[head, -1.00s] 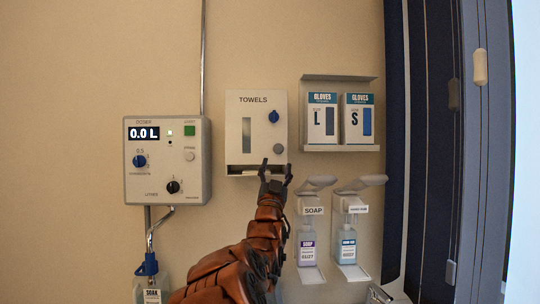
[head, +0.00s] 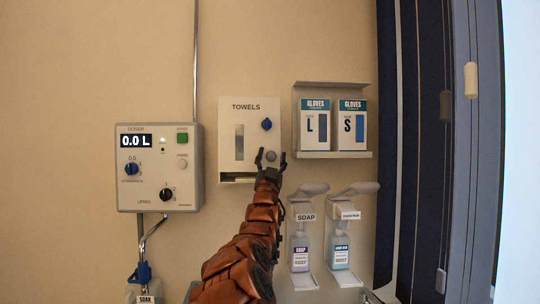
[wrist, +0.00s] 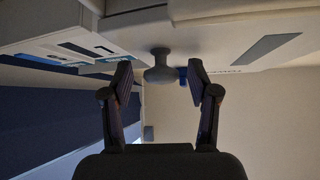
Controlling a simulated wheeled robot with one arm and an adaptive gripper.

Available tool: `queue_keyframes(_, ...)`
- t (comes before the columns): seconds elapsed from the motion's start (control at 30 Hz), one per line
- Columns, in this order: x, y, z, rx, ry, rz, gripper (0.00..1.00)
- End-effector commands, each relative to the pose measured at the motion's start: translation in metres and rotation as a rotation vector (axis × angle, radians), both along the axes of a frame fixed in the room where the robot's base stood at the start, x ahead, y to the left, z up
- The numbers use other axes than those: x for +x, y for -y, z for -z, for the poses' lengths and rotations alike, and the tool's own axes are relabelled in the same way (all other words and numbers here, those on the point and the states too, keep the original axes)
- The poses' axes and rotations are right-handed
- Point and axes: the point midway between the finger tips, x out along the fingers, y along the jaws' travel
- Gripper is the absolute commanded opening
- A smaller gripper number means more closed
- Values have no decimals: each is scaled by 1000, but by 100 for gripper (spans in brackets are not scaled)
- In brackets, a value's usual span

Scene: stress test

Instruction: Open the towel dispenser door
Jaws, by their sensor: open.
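The white towel dispenser (head: 238,150), labelled TOWELS, hangs on the wall with its door closed. Its front has a narrow grey window, a blue knob (head: 267,124) and a round grey knob (head: 271,156) below it. My gripper (head: 270,158) is open in front of the dispenser's lower right part, with its fingers on either side of the grey knob in the head view. In the wrist view the open fingers (wrist: 163,82) point at the grey knob (wrist: 160,68), which sits between and just beyond the tips. The blue knob (wrist: 183,76) shows behind the right finger.
A doser box (head: 160,167) hangs to the left of the dispenser. A rack with two glove boxes (head: 332,125) is on the right, above two soap dispensers (head: 302,245). Dark door panels (head: 420,150) stand at the far right. Bare wall lies above the dispenser.

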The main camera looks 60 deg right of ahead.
Motion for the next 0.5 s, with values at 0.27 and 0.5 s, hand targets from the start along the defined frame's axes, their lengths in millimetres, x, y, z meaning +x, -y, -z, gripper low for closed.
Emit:
queue_keyframes(0.27,1,2,-3,-1,0,-1,60)
queue_keyframes(0.5,1,2,-3,-1,0,0,48)
